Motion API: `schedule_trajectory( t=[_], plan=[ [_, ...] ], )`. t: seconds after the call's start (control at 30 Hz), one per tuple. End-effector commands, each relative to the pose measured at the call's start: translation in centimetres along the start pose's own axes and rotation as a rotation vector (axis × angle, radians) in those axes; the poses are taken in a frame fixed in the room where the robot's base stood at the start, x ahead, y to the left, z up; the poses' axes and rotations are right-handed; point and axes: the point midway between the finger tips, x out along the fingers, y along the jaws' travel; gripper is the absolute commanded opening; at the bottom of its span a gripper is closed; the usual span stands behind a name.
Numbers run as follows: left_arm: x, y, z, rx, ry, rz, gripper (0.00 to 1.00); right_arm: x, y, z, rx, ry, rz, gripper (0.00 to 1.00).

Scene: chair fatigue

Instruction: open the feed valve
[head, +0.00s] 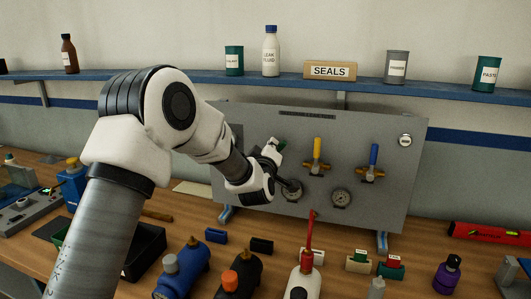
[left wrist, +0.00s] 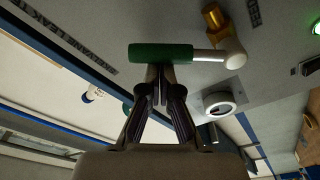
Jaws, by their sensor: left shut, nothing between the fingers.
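The feed valve's green handle (left wrist: 160,53) is in the left wrist view, with a white stem leading to a white hub and a brass fitting (left wrist: 214,17) beside the FEED label. My right gripper is not in view.
The grey panel (head: 400,140) also carries a yellow-handled valve (head: 317,155), a blue-handled valve (head: 372,163) and gauges (head: 341,198). Bottles and a red-nozzled container (head: 304,280) stand on the bench in front. A blue shelf (head: 430,97) runs above the panel.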

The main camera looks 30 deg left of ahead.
Motion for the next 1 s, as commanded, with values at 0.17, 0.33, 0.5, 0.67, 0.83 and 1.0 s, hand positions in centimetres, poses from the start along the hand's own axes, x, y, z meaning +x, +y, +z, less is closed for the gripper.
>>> schedule_trajectory(
  t=[0.17, 0.33, 0.5, 0.67, 0.83, 1.0],
  plan=[
    [-0.2, 0.0, 1.5, 0.165, 0.000, 0.024, 0.00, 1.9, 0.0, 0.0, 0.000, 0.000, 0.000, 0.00],
    [-0.4, 0.1, 2.6, 0.324, 0.000, 0.047, 0.00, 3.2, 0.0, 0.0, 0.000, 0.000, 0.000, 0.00],
    [-0.5, 0.0, 3.7, 0.484, 0.001, 0.070, 0.00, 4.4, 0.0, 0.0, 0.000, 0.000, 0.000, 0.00],
    [-0.6, -0.2, 4.6, 0.624, 0.001, 0.089, 0.00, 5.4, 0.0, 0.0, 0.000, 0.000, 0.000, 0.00],
    [-0.8, -0.5, 5.4, 0.749, 0.001, 0.107, 0.00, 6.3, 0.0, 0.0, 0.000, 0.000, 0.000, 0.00],
    [-0.8, -0.7, 5.9, 0.778, 0.001, 0.111, 0.00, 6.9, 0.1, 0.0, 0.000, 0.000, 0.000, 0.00]
  ],
)
